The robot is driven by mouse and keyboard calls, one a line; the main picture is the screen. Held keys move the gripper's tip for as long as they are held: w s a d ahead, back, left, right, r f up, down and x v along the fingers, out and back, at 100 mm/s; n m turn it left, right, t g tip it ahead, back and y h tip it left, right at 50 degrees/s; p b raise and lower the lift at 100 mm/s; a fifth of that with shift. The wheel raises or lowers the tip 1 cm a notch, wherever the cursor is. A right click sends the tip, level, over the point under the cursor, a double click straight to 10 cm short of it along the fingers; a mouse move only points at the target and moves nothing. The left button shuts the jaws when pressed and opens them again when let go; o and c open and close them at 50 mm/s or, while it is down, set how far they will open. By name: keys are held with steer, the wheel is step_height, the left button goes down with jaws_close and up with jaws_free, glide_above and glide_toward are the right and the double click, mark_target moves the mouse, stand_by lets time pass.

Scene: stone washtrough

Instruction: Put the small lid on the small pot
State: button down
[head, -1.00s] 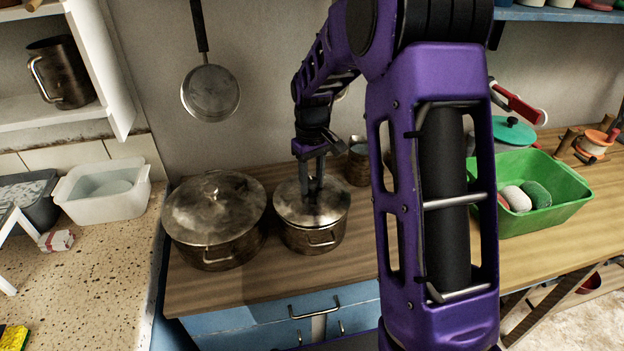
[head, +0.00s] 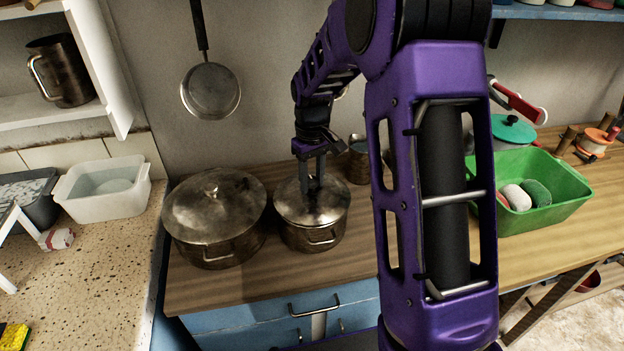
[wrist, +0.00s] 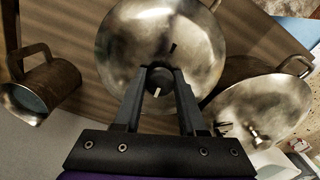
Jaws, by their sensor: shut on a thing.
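The small metal pot (head: 312,238) stands on the wooden counter in the head view. The small lid (head: 332,207) lies over its mouth and looks about level; whether it is fully seated I cannot tell. My gripper (head: 313,188) points down at the lid's middle, shut on its knob. In the wrist view my gripper (wrist: 160,82) has its fingers on either side of the dark knob, with the shiny round lid (wrist: 200,50) spread beneath. The lid hides the pot's inside and most of its rim.
A larger lidded pot (head: 215,240) stands close on the left. A metal mug (head: 358,162) stands behind to the right; it also shows in the wrist view (wrist: 45,85). A green tub (head: 560,205) is at right. A pan (head: 210,90) hangs on the wall. The counter front is clear.

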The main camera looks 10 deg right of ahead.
steer(key=shift+f, duration=0.2)
stand_by(0.5)
steer(key=shift+c, duration=2)
jaws_free()
steer(key=shift+o, duration=0.3)
steer(key=o, duration=0.3)
steer(key=shift+o, duration=0.2)
steer(key=shift+r+p, duration=0.85)
steer(key=shift+r, duration=2.65)
